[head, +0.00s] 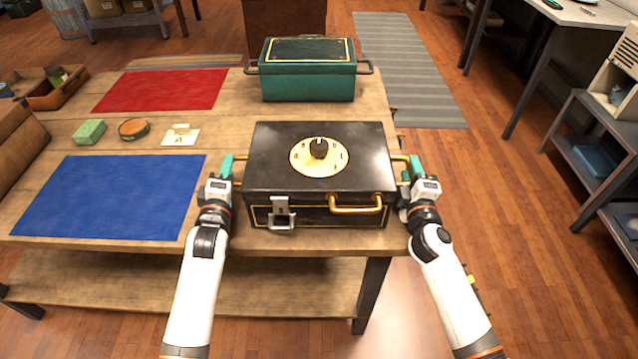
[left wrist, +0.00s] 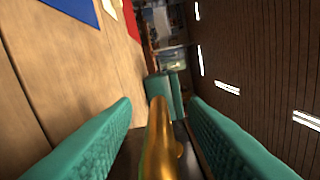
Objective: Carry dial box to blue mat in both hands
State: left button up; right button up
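The dial box (head: 270,170) is black with gold trim, a cream dial on its lid and a front latch. It appears to sit on the wooden table near the front edge. The blue mat (head: 110,197) lies flat and bare on the table to its left. My left gripper (head: 229,172) is at the box's left side handle. In the left wrist view the brass handle (left wrist: 160,135) lies between its teal fingers, with gaps visible beside it, so it looks open. My right gripper (head: 411,172) is at the right side handle; its finger gap is hidden.
A green box (head: 310,85) stands behind the dial box. A red mat (head: 163,90), a green block (head: 89,132), a round tin (head: 134,128) and a small card (head: 180,136) lie on the left. A wooden tray (head: 55,92) is at the far left.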

pick_arm(q)
jog(key=shift+w, duration=0.3)
pick_arm(e)
jog(key=shift+w, duration=0.3)
pick_arm(q)
jog(key=shift+c, duration=0.6)
pick_arm(e)
jog(key=shift+c, duration=0.6)
pick_arm(q)
grip_shut()
pick_arm(e)
grip_shut()
pick_arm(q)
jog(key=shift+r, duration=0.25)
pick_arm(e)
jog(key=shift+r, duration=0.2)
